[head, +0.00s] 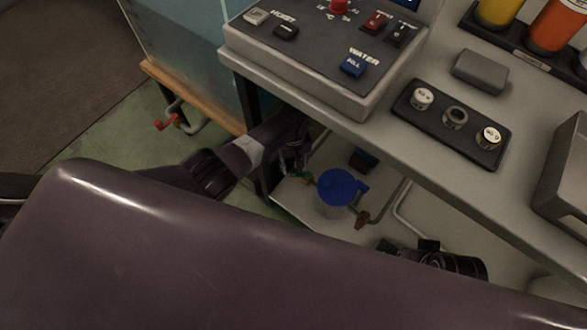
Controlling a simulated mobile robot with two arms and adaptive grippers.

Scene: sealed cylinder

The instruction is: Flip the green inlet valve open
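A small green part, which looks like the inlet valve handle (308,178), shows just left of a blue-topped cylinder (342,187) on the low shelf under the bench. My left gripper (293,162) reaches in from the left under the bench edge, with its fingertips close to the green part. I cannot tell whether they touch it, and the fingers are too small and dark to tell open from shut. My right gripper (408,250) is low at the right, below the shelf pipes and partly hidden by my own body. Its finger opening is unclear.
The bench top (370,135) overhangs the shelf (290,197). A brown-orange valve handle (362,219) and bent pipes (402,200) lie right of the cylinder. A control panel (320,50) and a black tray (455,125) are on the bench. A red valve (167,122) is at left.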

